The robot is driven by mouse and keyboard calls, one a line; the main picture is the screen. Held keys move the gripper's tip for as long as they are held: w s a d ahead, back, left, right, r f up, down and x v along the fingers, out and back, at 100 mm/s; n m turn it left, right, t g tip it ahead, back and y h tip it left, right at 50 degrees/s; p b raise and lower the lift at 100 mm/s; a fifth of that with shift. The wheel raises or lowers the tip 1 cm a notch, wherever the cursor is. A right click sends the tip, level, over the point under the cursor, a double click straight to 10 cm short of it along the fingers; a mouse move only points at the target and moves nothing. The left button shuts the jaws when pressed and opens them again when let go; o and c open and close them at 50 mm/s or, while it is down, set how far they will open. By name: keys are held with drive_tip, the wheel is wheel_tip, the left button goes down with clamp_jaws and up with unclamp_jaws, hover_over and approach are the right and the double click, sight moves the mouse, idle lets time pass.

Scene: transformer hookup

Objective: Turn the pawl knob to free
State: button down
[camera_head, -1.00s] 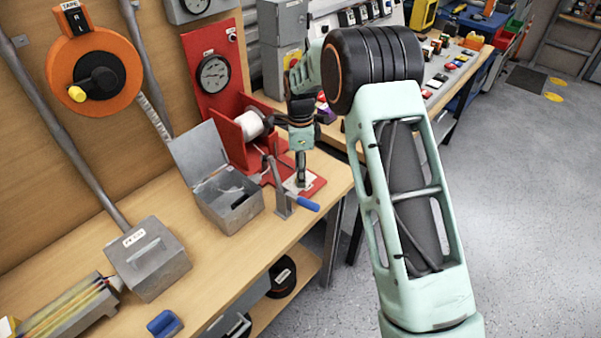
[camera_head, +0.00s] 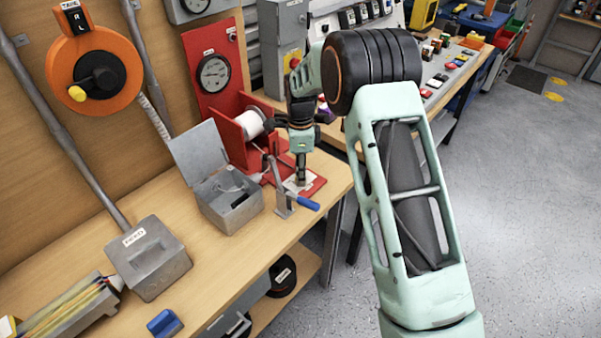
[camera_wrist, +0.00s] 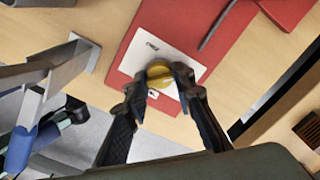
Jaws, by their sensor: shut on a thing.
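The pawl knob (camera_wrist: 159,75) is a round brass-yellow knob in the wrist view. It sits on a white label plate (camera_wrist: 140,62) with small lettering, fixed to a red base (camera_wrist: 190,25). My gripper (camera_wrist: 160,76) points down with its two dark fingers on either side of the knob, shut on it. In the head view my gripper (camera_head: 301,180) is over the front right of the red base (camera_head: 318,186), and the knob itself is hidden there by the fingers.
A winch crank with a blue handle (camera_head: 303,202) stands just left of my gripper. Behind are a white spool (camera_head: 250,124) and a red panel with a gauge (camera_head: 213,73). An open grey metal box (camera_head: 232,208) stands to the left.

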drive_tip(key=shift+n, duration=0.3)
drive_tip(key=n+b, duration=0.1)
drive_tip(key=n, duration=0.2)
drive_tip(key=shift+n, duration=0.4)
drive_tip(key=n, duration=0.4)
drive_tip(key=shift+n+b, duration=0.3)
drive_tip(key=shift+b, duration=0.05)
drive_tip(key=n, duration=0.8)
drive_tip(key=shift+n, duration=0.3)
drive_tip(key=c, duration=1.6)
unclamp_jaws()
